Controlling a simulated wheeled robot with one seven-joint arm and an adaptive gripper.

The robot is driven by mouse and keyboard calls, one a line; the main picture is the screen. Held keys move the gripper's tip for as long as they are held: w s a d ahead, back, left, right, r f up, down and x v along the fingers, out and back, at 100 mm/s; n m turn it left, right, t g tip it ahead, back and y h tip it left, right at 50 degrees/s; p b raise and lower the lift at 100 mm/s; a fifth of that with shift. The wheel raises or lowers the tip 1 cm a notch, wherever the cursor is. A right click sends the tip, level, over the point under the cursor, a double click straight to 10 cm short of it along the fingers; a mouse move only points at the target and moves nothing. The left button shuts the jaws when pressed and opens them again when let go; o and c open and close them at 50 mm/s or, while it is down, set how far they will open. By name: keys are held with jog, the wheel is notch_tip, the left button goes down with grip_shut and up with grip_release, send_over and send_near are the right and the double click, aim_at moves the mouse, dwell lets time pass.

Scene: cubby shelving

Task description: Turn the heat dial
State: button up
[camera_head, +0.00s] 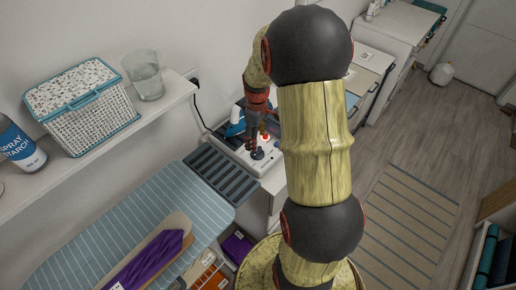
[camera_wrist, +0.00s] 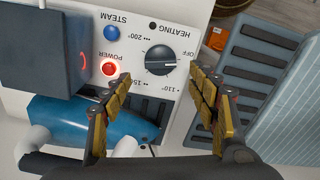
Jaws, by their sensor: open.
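The heat dial (camera_wrist: 160,60) is a dark round knob with a ridge across it, on a white panel marked HEATING, OFF and temperatures. It also shows small in the head view (camera_head: 257,154), on top of the white ironing station (camera_head: 262,168). My gripper (camera_wrist: 160,73) is open, with one gold-padded finger to each side of the dial in the wrist view. I see no clear contact; the height gap is hard to judge. In the head view my gripper (camera_head: 258,122) hangs just above the station.
A lit red POWER button (camera_wrist: 109,68) and blue STEAM button (camera_wrist: 111,33) sit left of the dial. A blue iron (camera_wrist: 85,122) lies close by the left finger. A slotted dark rest (camera_head: 222,174) adjoins the striped ironing board (camera_head: 150,215). A wall shelf (camera_head: 95,150) stands left.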

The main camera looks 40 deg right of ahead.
notch_tip(320, 180, down, 6)
jog(key=shift+b, duration=0.7)
jog(key=shift+c, duration=1.2)
jog(key=c, duration=0.9)
